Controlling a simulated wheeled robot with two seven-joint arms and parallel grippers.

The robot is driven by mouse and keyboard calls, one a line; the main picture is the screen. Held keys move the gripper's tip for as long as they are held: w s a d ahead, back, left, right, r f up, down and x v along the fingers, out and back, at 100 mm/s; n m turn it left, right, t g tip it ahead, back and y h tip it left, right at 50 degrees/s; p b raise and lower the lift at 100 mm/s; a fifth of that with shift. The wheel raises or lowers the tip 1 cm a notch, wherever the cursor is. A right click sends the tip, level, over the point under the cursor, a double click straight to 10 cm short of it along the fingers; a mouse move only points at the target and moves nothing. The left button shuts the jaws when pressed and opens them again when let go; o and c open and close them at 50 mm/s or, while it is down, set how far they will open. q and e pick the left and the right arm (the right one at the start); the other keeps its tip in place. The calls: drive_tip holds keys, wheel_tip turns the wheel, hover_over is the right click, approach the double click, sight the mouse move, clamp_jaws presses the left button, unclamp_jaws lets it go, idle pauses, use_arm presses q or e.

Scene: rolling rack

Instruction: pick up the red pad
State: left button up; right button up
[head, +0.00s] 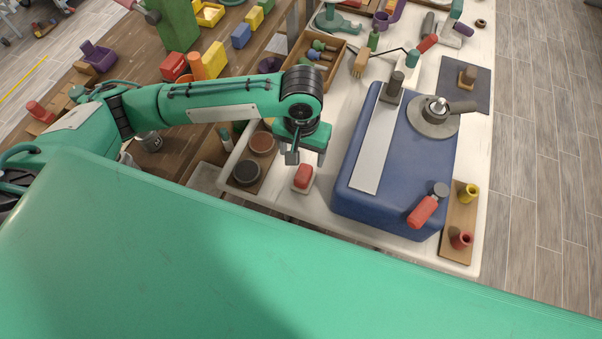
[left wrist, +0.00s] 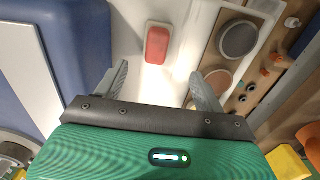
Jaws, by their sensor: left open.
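The red pad (head: 303,175) is a small block on a light base, lying on the white table between the round dark discs and the blue box. In the left wrist view the red pad (left wrist: 157,45) lies ahead of the fingertips, roughly midway between them. My left gripper (head: 306,156) hangs just above and behind the pad in the head view. In the left wrist view its two fingers (left wrist: 164,75) are spread apart with nothing between them. I do not see my right gripper.
The blue box (head: 402,170) with a silver strip and a red-handled tool stands right of the pad. A board with two round discs (head: 261,143) lies to the left. A wooden tray (head: 313,52) sits farther back. White table surface around the pad is clear.

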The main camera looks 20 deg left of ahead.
sight(304, 172)
use_arm(q)
wheel_tip(304, 172, down, 5)
drive_tip(key=shift+s+r, duration=0.1)
wheel_tip(304, 172, down, 2)
drive_tip(key=shift+d, duration=0.1)
wheel_tip(304, 172, down, 4)
drive_tip(key=shift+d+r+p, duration=0.15)
drive_tip(key=shift+r+p, duration=0.05)
drive_tip(key=shift+p, duration=0.4)
drive_tip(key=shift+f, duration=0.5)
drive_tip(key=c, duration=1.1)
use_arm(e)
drive_tip(key=shift+s+d+r, duration=0.4)
drive_tip(key=shift+d+r, duration=0.05)
drive_tip(key=shift+r, duration=0.2)
use_arm(q)
drive_tip(key=shift+r, duration=0.1)
